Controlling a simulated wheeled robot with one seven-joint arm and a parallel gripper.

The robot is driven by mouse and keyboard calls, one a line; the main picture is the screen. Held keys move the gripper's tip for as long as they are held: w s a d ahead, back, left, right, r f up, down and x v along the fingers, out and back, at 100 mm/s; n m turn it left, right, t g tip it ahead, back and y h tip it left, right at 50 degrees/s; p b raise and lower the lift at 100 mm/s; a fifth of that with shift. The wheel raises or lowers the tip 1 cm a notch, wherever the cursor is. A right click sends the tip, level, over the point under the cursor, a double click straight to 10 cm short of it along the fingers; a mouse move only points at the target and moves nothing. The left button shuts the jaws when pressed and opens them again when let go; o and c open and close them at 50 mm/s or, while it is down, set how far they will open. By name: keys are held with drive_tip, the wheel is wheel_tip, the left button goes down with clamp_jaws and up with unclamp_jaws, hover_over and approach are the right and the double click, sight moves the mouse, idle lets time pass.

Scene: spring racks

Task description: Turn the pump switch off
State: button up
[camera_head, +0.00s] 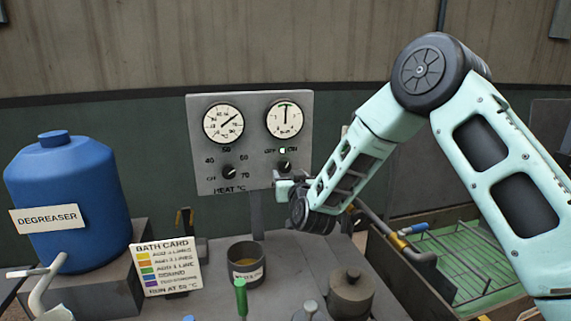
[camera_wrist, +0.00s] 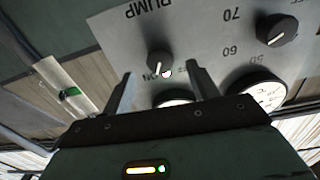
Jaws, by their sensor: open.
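The pump switch is a small black knob (camera_head: 285,166) on the grey gauge panel (camera_head: 205,140), below the right gauge. It also shows in the wrist view as a knob (camera_wrist: 159,61) by the PUMP lettering, its white mark seeming to point toward ON. A green lamp (camera_head: 282,151) between OFF and ON is lit. My gripper (camera_head: 281,186) is at the panel's lower right, just below the knob. In the wrist view, my gripper's fingers (camera_wrist: 159,69) are apart with the knob between their tips in the picture. I cannot tell whether they touch it.
The heat knob (camera_head: 229,172) is left of the pump knob. Below the panel stand a dark pot (camera_head: 246,251), a lidded pot (camera_head: 350,290) and a bath card (camera_head: 166,267). A blue degreaser drum (camera_head: 68,185) stands left. A green rack tray (camera_head: 465,265) lies right.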

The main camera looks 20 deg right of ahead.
sight(285, 169)
drive_tip(key=shift+w+p, duration=0.65)
drive_tip(key=shift+w, duration=1.9)
drive_tip(key=c, duration=1)
